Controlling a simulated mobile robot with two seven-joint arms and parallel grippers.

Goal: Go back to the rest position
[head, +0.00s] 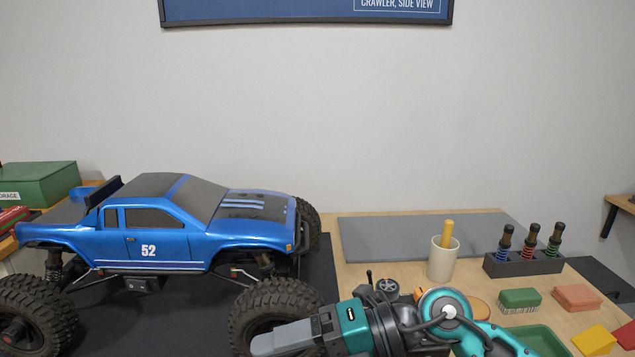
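My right gripper (264,345) comes in from the lower right on a teal and dark grey arm. Its grey fingers point left, in front of the front wheel (275,305) of a blue RC crawler truck (150,240) marked 52. The fingers are seen from the side and overlap, so any gap between them is hidden. I cannot tell whether they touch the tyre, and no held thing shows. My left gripper is out of view.
The truck stands on a dark mat (140,320). On the wooden table to the right are a cream cup (442,262) with a yellow handle in it, a black rack (523,263) of shocks, a green brush (519,300) and sponges. A green box (40,183) stands at left.

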